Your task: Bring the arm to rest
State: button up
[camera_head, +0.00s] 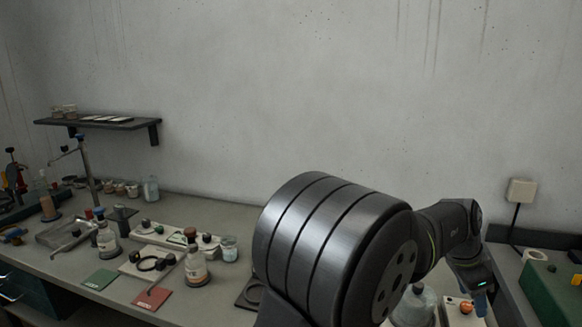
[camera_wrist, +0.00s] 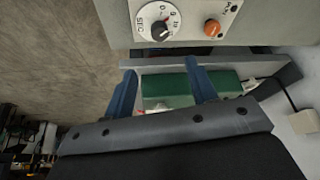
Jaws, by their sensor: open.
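My arm reaches across the right half of the head view, bent down over the right side of the bench. My gripper (camera_wrist: 163,82) is open in the wrist view, with two blue fingers apart and nothing seen held between them. In the head view its end (camera_head: 480,298) is low at the right, beside a pale device with an orange knob (camera_head: 466,307). In the wrist view a panel with a black dial (camera_wrist: 159,23) and an orange knob (camera_wrist: 211,28) lies beyond the fingertips. My arm hides part of the bench.
A green box (camera_head: 554,295) stands at the far right; it also shows in the wrist view (camera_wrist: 165,88). A glass vessel (camera_head: 414,305) stands close to the arm. Bottles (camera_head: 195,266) and coloured mats (camera_head: 101,279) crowd the left bench. A shelf (camera_head: 100,122) is on the wall.

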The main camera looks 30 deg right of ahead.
jog(key=x, duration=1.3)
jog(key=shift+s+d+f, duration=0.1)
jog(key=shift+d+f, duration=0.05)
jog(key=shift+f, duration=0.15)
jog(key=shift+n+t+h, duration=0.3)
jog(key=shift+n+t, duration=0.5)
jog(key=shift+n, duration=1.2)
jog(key=shift+s+n+t, duration=0.15)
jog(key=shift+n+t, duration=0.55)
jog(key=shift+n, duration=1.3)
jog(key=v, duration=0.9)
jog(key=shift+r, duration=0.3)
jog(key=shift+o, duration=0.2)
jog(key=o, duration=1)
jog(key=w+d+r+m, duration=0.1)
jog(key=w+r+m, duration=0.2)
jog(key=r+m, duration=0.3)
jog(key=w+d+r+m, duration=0.1)
jog(key=w+r+m, duration=0.2)
jog(key=r+m, duration=0.3)
jog(key=x, duration=0.9)
jog(key=shift+w+d+r, duration=0.1)
jog(key=shift+w, duration=0.05)
